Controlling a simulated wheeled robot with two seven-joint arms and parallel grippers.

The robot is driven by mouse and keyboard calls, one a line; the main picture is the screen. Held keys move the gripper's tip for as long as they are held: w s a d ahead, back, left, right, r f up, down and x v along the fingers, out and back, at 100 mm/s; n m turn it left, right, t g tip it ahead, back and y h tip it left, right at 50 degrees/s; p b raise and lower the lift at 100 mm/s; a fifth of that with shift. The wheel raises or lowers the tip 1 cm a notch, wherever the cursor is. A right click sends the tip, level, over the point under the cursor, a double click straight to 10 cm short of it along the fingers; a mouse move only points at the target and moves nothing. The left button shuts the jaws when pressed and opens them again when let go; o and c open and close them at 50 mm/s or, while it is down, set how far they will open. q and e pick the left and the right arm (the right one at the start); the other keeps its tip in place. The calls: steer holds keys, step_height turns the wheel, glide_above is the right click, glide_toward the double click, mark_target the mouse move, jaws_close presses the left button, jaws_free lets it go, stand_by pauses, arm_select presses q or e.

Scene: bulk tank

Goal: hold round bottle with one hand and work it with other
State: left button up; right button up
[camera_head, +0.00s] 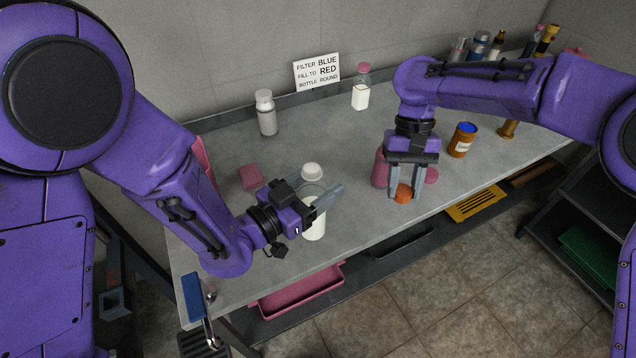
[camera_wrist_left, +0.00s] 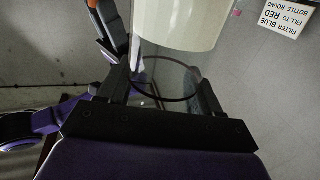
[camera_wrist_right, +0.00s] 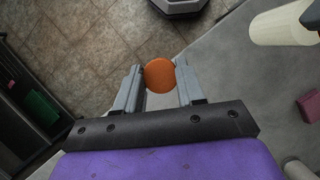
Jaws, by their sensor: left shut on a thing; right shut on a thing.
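In the left wrist view the clear glass (camera_wrist_left: 165,78) sits between the fingers, with the white contents (camera_wrist_left: 180,22) beyond. My right gripper (camera_head: 400,190) points down, apart from the bottle and to its right. It is shut on a small orange round cap (camera_head: 403,194). The cap (camera_wrist_right: 159,75) also shows between the fingertips in the right wrist view.
A pink container (camera_head: 380,170) stands beside my right gripper. A white-capped bottle (camera_head: 266,113), a pink-capped bottle (camera_head: 361,92) and a sign (camera_head: 317,71) are at the back. A pink block (camera_head: 250,177) lies left; an orange jar with blue top (camera_head: 463,139) stands right.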

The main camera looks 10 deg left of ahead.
steer(key=s+a+r+m, duration=0.1)
steer(key=a+r, duration=0.4)
steer(key=s+a+r+m+y, duration=0.1)
steer(key=a+r+m, duration=0.1)
steer(key=a+r, duration=0.3)
steer(key=s+a+r+m+y, duration=0.1)
steer(key=a+r+m, duration=0.1)
steer(key=a+r, duration=0.3)
steer(key=shift+s+a, duration=0.3)
steer(key=shift+a, duration=0.6)
steer(key=r+m, duration=0.1)
steer(key=m, duration=0.1)
steer(key=s+r+m+t+y, duration=0.1)
steer(key=m, duration=0.1)
steer(key=shift+a+r, duration=0.1)
steer(key=shift+a, duration=0.05)
steer(key=shift+a, duration=0.1)
